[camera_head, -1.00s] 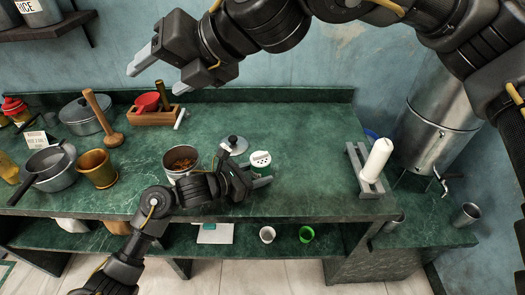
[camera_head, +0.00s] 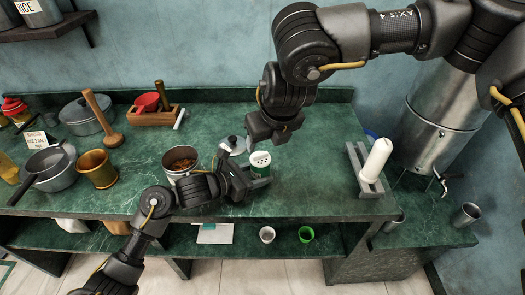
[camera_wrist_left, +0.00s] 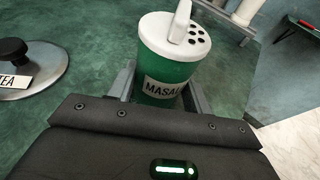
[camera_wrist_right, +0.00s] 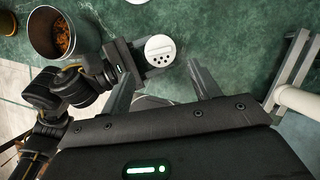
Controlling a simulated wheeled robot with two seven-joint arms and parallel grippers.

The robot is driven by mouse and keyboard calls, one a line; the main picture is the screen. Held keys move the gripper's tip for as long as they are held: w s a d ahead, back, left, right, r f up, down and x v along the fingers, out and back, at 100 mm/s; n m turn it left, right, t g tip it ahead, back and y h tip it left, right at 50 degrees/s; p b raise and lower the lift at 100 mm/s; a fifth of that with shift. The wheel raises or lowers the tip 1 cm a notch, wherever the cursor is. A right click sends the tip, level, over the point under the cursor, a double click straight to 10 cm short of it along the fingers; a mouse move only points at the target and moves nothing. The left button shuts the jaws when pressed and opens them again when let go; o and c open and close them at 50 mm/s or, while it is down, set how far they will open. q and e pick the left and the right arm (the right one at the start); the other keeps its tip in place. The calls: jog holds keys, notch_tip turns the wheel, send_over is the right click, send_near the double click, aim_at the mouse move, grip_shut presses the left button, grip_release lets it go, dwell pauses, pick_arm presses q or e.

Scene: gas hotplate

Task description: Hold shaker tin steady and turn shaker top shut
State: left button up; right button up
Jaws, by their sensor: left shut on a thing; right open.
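The shaker tin (camera_wrist_left: 165,78) is green with a MASALA label, its last letters hidden. It stands upright on the green counter. Its white shaker top (camera_wrist_left: 178,36) has a raised bar, and several dark holes show beside the bar. The top also shows in the head view (camera_head: 261,159) and the right wrist view (camera_wrist_right: 160,48). My left gripper (camera_wrist_left: 160,92) is shut on the tin, one finger on each side of its body. My right gripper (camera_wrist_right: 161,78) is open and empty, its fingers pointing toward the top, apart from it. In the head view its fingertips are hidden.
A pot with brown contents (camera_head: 181,160) stands left of the tin, and a lid with a black knob (camera_head: 232,144) lies just behind. A white roller on a grey stand (camera_head: 376,160) is to the right. The counter (camera_head: 315,165) between tin and stand is clear.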

aim_at(259, 155)
jog(key=x, duration=0.7)
jog(key=c, duration=1)
jog(key=m, duration=0.2)
jog(key=m+h, duration=0.1)
jog(key=m, duration=0.1)
jog(key=m+h, duration=0.1)
jog(key=m, duration=0.1)
jog(key=shift+a, duration=0.4)
jog(key=m+h, duration=0.1)
jog(key=m, duration=0.1)
jog(key=m+h, duration=0.1)
jog(key=m, duration=0.1)
jog(key=shift+a+m, duration=0.2)
jog(key=shift+m, duration=0.2)
jog(key=shift+w+a+m+g+h, duration=0.1)
jog(key=shift+m+g+h, duration=0.3)
jog(key=shift+m, duration=1.1)
